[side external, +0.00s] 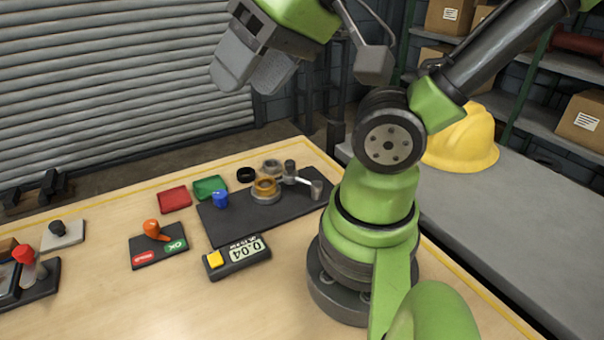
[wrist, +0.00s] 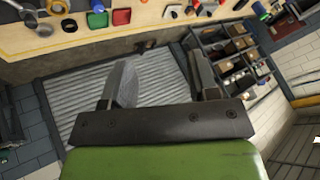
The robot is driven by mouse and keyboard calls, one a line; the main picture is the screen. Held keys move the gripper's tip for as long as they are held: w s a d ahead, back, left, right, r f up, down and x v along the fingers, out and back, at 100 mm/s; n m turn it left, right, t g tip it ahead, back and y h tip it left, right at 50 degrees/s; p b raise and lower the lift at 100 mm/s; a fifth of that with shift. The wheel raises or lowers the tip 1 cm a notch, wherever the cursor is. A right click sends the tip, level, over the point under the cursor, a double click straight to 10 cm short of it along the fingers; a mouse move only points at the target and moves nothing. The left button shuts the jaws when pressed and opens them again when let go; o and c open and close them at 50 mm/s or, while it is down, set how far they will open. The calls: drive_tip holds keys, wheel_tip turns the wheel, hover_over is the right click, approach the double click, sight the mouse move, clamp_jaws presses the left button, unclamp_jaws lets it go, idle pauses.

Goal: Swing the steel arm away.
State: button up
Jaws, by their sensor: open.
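The steel arm (side external: 303,182) is a short pale metal bar on the dark mat (side external: 231,228) in the side external view. It runs from a grey post beside the bronze-topped round casing (side external: 265,186) to a grey cylindrical end at the right. Whether it touches the casing I cannot tell. My gripper (side external: 244,84) is high above the table, well up and left of the arm in the picture, and holds nothing. In the wrist view my gripper (wrist: 160,58) shows two fingers wide apart with nothing between them. I cannot make out the steel arm there.
A black ring (side external: 246,174), a grey ring (side external: 272,165) and a blue part (side external: 220,198) stand near the casing. Red (side external: 174,200) and green (side external: 210,188) trays lie behind.

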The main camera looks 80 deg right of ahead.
drive_tip(key=shift+c, duration=0.4)
drive_tip(key=m+g+h, duration=0.2)
drive_tip(key=m+g, duration=0.5)
hover_over(290, 162)
wheel_tip(290, 162, down, 15)
drive_tip(key=shift+d+f, duration=0.1)
drive_tip(key=shift+f, duration=0.55)
wheel_tip(290, 162, down, 9)
drive_tip(key=shift+r, duration=0.1)
clamp_jaws()
